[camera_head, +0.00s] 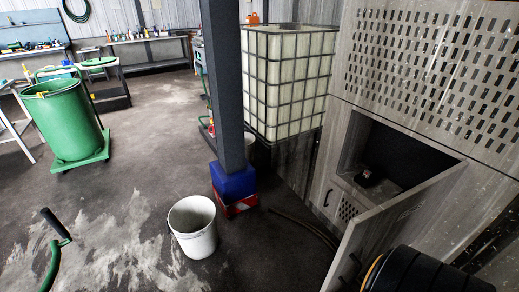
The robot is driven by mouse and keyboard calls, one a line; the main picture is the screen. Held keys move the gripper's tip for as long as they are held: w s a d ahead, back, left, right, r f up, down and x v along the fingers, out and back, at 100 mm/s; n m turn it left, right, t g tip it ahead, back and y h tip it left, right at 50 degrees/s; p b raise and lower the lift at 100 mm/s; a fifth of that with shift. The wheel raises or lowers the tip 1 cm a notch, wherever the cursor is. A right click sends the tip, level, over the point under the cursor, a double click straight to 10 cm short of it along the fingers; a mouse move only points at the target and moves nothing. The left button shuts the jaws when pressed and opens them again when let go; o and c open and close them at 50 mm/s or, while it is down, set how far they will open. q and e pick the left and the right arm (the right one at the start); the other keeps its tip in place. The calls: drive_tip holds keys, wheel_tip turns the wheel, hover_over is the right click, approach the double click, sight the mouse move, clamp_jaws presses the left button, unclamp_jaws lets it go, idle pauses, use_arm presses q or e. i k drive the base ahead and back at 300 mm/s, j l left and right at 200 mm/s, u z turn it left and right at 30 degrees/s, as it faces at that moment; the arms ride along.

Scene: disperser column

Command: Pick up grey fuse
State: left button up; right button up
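I cannot make out a grey fuse for certain. A small dark object (367,177) with a reddish spot lies on the ledge inside the open compartment of the grey cabinet (340,207); it is too small to tell what it is. The compartment's door (395,222) stands open toward me and hides part of the inside. Neither of my grippers shows. A black rounded part with an orange ring at the bottom right edge may be my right arm.
A white bucket (193,228) stands on the floor before a dark pillar (222,90) with a blue and red base (234,187). A caged white tank (288,80) stands beside the cabinet. A green barrel (66,122) is at left. The floor between is mostly clear.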

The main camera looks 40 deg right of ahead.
sight(368, 174)
drive_tip(key=i+u, duration=0.2)
drive_tip(key=u, duration=1.75)
drive_tip(key=l+z, duration=0.15)
drive_tip(key=l, duration=0.5)
drive_tip(key=i+l+z, duration=0.15)
drive_tip(key=l, duration=0.45)
drive_tip(key=k+l+z, duration=0.1)
drive_tip(key=l+z, duration=0.25)
drive_tip(key=l, duration=0.95)
drive_tip(key=i+l+z, duration=0.1)
drive_tip(key=l+z, duration=0.25)
drive_tip(key=l, duration=1)
drive_tip(key=l+z, duration=0.15)
drive_tip(key=z, duration=0.25)
drive_tip(key=l+z, duration=0.15)
drive_tip(key=z, duration=0.3)
drive_tip(key=i+l+z, duration=0.1)
drive_tip(key=z, duration=0.3)
drive_tip(key=l+z, duration=0.1)
drive_tip(key=z, duration=0.8)
drive_tip(key=i+z, duration=0.1)
drive_tip(key=z, duration=0.75)
drive_tip(key=i+z, duration=0.1)
drive_tip(key=z, duration=0.75)
drive_tip(key=j+z, duration=0.1)
drive_tip(key=z, duration=0.35)
drive_tip(key=i, duration=0.05)
